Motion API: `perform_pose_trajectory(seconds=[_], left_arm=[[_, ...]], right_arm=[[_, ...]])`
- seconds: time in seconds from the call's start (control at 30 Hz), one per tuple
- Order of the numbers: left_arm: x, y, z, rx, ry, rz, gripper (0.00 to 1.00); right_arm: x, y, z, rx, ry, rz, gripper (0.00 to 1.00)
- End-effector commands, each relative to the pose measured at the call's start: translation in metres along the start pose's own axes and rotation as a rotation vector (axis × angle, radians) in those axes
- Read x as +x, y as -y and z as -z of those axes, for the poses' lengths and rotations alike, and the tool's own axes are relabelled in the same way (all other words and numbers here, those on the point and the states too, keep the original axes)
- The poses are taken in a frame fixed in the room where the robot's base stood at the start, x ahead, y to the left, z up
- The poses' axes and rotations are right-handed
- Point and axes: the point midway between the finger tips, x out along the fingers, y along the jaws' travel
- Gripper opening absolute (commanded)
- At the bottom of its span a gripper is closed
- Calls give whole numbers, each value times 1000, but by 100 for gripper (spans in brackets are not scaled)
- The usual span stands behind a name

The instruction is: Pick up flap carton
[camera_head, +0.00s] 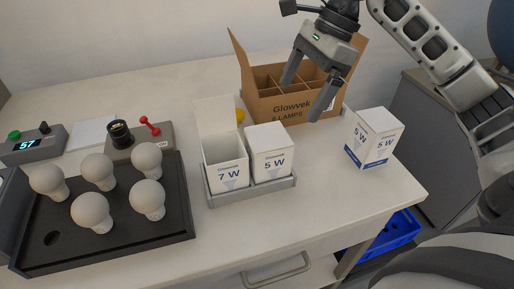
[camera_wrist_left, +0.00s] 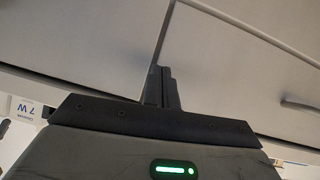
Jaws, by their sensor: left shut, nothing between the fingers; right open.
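A white 7 W carton (camera_head: 225,172) stands in the left place of a grey tray (camera_head: 252,191), with its top flap (camera_head: 215,115) raised; it looks open and empty. The left wrist view shows a 7 W label (camera_wrist_left: 25,108) at the left edge. A closed 5 W carton (camera_head: 270,152) stands beside it in the tray. My right gripper (camera_head: 299,102) is open, in front of a brown cardboard box (camera_head: 290,108) and above the table, right of and behind the flap carton. My left gripper (camera_wrist_left: 162,85) is shut and empty, near drawer fronts; it is not in the head view.
Another white carton (camera_head: 374,138) stands at the right of the table. A black tray (camera_head: 120,242) with several bulbs fills the left front. Behind it are a test socket (camera_head: 120,134) with a red lever (camera_head: 150,126) and a display unit (camera_head: 36,146). A blue crate (camera_head: 385,240) sits below.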

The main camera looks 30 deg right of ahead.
Motion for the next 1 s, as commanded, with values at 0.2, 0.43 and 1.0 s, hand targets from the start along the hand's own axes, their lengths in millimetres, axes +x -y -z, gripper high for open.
perform_pose_trajectory(seconds=[0.2,0.43,1.0], left_arm=[[-2,-1,-7,-6,14,-2,0],[-3,-2,-7,-6,17,-2,0],[-5,0,1,9,13,5,0]], right_arm=[[49,-2,0,-1,1,-7,98],[87,0,-1,0,2,-4,98],[146,6,-8,0,2,-3,98]])
